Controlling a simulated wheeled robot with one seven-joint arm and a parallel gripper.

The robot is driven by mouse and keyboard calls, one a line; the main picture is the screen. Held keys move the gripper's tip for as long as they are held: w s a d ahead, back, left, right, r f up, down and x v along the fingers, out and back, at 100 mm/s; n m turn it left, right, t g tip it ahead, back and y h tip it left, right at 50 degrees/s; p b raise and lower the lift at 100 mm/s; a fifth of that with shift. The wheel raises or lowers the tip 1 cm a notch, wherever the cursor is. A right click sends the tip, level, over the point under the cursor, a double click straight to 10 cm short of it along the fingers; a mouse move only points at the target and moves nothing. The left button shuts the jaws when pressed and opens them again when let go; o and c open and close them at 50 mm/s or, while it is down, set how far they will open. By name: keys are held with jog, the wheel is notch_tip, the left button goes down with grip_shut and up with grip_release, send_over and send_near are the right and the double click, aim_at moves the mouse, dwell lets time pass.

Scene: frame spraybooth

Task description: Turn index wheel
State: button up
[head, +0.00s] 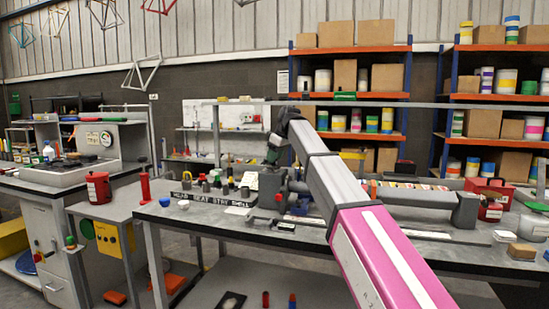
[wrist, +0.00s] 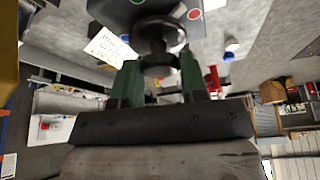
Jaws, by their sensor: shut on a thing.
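The index wheel (wrist: 160,28), a dark round wheel with a stepped hub, shows at the top middle of the wrist view. In the head view my gripper (head: 272,152) is small, above the dark block (head: 270,186) on the bench. My arm partly covers that area, and I cannot make out the wheel there.
The long grey bench (head: 440,252) carries a roller-like fixture (head: 420,196), several small bottles and a red container (head: 488,192). A white printed card (wrist: 103,46) is beside the wheel in the wrist view. A red can (head: 98,187) stands on the left table. Shelves stand behind.

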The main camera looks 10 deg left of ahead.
jog(key=shift+n, duration=0.5)
jog(key=o, duration=0.9)
jog(key=v, duration=1)
jog(key=shift+w+d+r, duration=0.2)
jog(key=shift+r, duration=0.2)
